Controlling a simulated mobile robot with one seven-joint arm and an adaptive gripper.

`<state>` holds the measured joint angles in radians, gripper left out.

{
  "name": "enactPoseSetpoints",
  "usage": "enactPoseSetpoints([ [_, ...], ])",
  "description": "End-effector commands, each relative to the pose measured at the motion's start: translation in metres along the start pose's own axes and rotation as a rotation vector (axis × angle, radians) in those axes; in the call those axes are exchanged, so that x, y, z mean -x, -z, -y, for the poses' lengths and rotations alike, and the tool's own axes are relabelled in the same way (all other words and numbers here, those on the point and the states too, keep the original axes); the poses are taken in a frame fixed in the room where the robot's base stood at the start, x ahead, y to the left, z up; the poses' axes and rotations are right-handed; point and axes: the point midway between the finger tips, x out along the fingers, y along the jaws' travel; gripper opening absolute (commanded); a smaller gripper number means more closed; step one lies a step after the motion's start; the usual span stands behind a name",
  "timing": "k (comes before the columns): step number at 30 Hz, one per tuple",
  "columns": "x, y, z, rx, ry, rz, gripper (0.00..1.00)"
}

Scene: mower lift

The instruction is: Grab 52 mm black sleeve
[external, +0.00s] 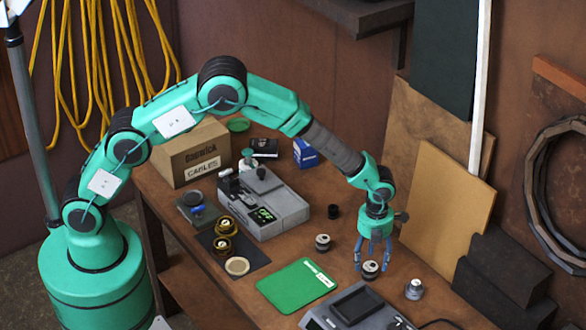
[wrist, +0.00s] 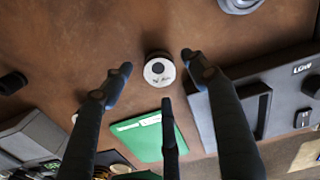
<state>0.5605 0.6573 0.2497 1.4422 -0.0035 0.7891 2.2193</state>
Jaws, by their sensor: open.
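A short black sleeve-like cylinder with a pale, marked top (external: 370,271) stands upright on the brown bench, directly below my gripper (external: 372,260). In the wrist view its round white top (wrist: 159,71) shows between my spread fingers, with dark print too small to read. My gripper is open, with three dark fingers around and above the cylinder, and nothing is held. A similar pale-topped black cylinder (external: 322,242) stands further back, and a smaller all-black one (external: 334,211) is behind that. I cannot read which is 52 mm.
A green mat (external: 290,287) lies left of the gripper. A grey scale-like device (external: 354,306) is close in front. A silver knobbed piece (external: 413,289) stands to the right. A grey machine (external: 262,202) and a cardboard box (external: 190,152) are further back. Boards lean at the right.

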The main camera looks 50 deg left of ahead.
Motion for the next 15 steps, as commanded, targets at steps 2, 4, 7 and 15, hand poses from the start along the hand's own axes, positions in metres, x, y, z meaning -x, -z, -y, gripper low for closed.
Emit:
enactPoseSetpoints([
  [2, -0.011, 0.000, -0.001, 0.000, -0.001, -0.001, 0.59],
  [4, -0.020, 0.000, -0.001, 0.000, -0.001, -0.001, 0.59],
  [7, -0.031, 0.000, -0.001, 0.000, -0.001, -0.001, 0.59],
  [15, -0.040, -0.001, 0.000, 0.000, 0.001, 0.001, 0.59],
])
